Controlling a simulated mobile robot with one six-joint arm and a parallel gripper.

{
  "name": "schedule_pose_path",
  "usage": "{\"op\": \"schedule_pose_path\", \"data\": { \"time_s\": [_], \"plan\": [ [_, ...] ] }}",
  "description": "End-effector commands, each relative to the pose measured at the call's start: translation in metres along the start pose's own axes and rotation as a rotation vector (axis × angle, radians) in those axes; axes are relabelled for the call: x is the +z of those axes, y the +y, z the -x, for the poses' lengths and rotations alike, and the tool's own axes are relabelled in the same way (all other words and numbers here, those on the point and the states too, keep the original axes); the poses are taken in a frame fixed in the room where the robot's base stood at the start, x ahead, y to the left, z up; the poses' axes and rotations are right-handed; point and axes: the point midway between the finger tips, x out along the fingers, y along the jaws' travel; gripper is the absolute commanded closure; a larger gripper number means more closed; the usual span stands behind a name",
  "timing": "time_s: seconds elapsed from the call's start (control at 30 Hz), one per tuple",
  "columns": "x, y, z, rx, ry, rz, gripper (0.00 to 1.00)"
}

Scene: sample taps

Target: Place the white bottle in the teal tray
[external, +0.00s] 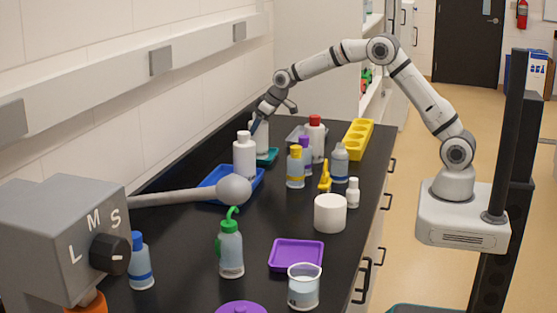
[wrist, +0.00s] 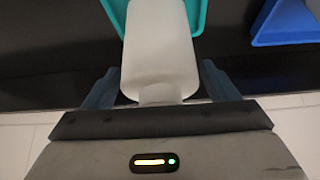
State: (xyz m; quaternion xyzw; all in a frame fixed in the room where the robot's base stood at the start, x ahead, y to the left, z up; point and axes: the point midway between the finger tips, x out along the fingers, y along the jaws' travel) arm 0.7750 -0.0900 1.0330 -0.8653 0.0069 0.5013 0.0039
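A white bottle (wrist: 160,50) stands below my gripper (wrist: 159,68) in the wrist view, its neck toward me. The teal tray (wrist: 117,12) shows around its far end, and the bottle appears to stand in it. My fingers are apart, one on each side of the bottle, with gaps beside its neck. In the external view my gripper (external: 257,120) is at the top of this bottle (external: 261,140), beside the wall, and the teal tray (external: 272,154) shows at its base. A second white bottle (external: 244,158) stands in front, partly hiding it and the tray.
The blue tray (external: 257,182) lies just in front of the teal tray; it also shows in the wrist view (wrist: 290,25). A purple-capped bottle (external: 305,158), a red-capped bottle (external: 316,138) and a yellow-capped bottle (external: 295,168) stand to the right. The wall is close on the left.

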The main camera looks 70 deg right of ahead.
Motion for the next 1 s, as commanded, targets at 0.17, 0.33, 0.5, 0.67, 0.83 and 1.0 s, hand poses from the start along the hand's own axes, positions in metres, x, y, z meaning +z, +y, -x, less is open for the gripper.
{"op": "schedule_pose_path", "data": {
  "time_s": [0.17,0.33,0.5,0.67,0.83,1.0],
  "plan": [
    [0.0,0.0,0.0,0.0,0.0,0.0,0.13],
    [-0.001,0.0,0.002,0.0,0.0,0.0,0.13],
    [-0.002,0.0,0.02,0.001,0.004,0.0,0.13],
    [-0.002,0.0,0.054,0.001,0.005,0.0,0.13],
    [-0.002,0.0,0.09,0.001,0.004,0.0,0.13],
    [-0.002,0.0,0.113,0.001,0.002,0.0,0.13]
  ]
}}
